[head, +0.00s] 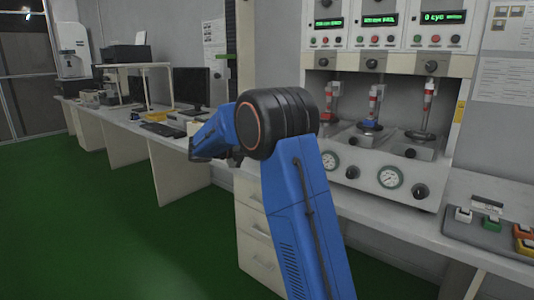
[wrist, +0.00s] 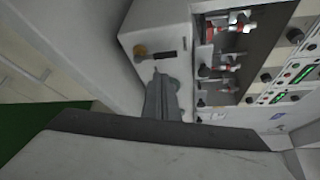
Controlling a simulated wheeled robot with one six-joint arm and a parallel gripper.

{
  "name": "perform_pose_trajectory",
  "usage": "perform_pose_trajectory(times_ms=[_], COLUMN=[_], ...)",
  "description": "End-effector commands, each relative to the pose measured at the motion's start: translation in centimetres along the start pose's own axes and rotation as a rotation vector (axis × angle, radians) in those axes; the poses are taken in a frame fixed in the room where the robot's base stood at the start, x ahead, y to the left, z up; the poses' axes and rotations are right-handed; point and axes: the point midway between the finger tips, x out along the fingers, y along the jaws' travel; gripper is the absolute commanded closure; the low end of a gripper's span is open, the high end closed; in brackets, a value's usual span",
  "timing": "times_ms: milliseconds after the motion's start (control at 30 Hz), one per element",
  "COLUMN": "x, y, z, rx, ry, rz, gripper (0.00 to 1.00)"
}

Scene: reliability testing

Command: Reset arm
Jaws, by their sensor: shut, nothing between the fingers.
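My blue arm (head: 305,215) rises from the bottom of the head view to a large black joint, then bends left. Its far end is over the long bench, with a small dark part showing there; the fingers cannot be made out in that view. In the wrist view, my gripper (wrist: 157,75) is a grey shape at the middle, its fingers together with nothing seen between them. It appears in front of a pale cabinet face and seems apart from it.
A testing machine (head: 385,150) with gauges, knobs and green displays stands right of my arm. A tray (head: 465,232) with small coloured blocks lies on the right counter. A monitor (head: 191,87) and keyboard (head: 163,129) are on the long bench (head: 125,127). Green floor at left is clear.

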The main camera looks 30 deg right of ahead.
Motion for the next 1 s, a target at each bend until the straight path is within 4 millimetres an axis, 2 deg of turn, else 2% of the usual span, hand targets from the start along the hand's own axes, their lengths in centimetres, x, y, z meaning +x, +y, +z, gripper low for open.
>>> perform_pose_trajectory(times_ms=[333,467,667,1000], x=[0.1,0.2,0.5,-0.1], y=[0.0,-0.6,-2.2,-3.9], z=[-0.1,-1.1,-5.8,-15.9], rx=[0.002,0.052,0.282,0.764], ry=[0.001,0.011,0.074,0.280], rz=[0.002,0.031,0.159,0.383], gripper=[1.00,1.00,1.00,1.00])
